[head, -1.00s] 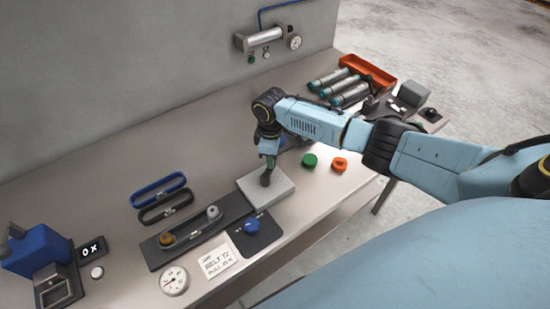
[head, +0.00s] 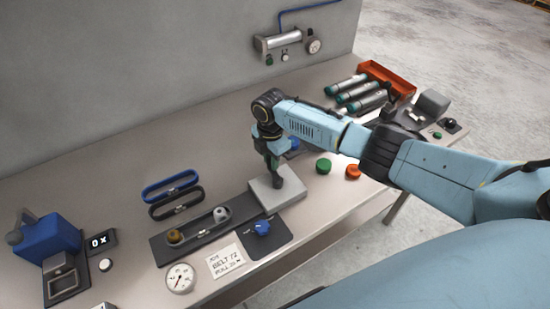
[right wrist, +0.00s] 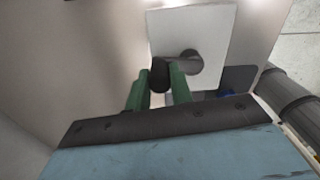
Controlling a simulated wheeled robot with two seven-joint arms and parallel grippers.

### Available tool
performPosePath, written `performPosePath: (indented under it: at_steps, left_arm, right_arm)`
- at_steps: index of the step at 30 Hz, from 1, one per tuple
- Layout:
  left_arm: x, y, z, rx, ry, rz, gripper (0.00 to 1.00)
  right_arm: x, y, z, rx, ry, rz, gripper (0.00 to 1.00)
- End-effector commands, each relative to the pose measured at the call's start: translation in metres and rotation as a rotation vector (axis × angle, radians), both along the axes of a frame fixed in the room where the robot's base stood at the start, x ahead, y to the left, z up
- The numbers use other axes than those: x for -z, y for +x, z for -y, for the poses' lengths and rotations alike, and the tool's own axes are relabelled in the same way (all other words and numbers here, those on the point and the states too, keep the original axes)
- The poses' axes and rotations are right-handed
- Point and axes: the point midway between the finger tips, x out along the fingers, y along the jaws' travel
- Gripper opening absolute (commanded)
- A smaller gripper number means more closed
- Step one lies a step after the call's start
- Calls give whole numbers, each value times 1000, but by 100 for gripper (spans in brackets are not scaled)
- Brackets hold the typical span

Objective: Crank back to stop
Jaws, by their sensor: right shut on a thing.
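My right gripper (head: 272,160) points down over a pale grey block (head: 290,196) at the end of a dark rail. In the right wrist view its green fingers (right wrist: 160,82) are shut on a black crank handle (right wrist: 160,72), beside a round grey hub (right wrist: 190,62) on the block's face (right wrist: 215,30). The crank arm is mostly hidden. The dark rail (head: 160,252) carries a brass pulley (head: 174,237) and a grey pulley (head: 221,213) with a dark belt around them. My left gripper is not in view.
A blue knob (head: 262,228), a paper card (head: 225,261) and a round dial gauge (head: 180,278) lie in front of the rail. Spare blue (head: 170,186) and black (head: 176,204) belts lie behind. Green (head: 323,166) and orange (head: 353,171) buttons stand right of the block.

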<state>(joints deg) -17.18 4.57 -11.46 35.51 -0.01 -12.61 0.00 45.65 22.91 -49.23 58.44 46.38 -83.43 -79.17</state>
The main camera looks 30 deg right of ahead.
Motion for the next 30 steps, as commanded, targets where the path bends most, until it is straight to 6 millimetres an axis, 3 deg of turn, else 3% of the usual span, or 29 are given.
performPosePath:
  at_steps: [12,30]
  left_arm:
    - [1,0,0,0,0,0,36]
    - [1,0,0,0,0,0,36]
  right_arm:
    - [-1,0,-11,-209,3,2,0]
    - [-1,0,-13,-242,3,2,0]
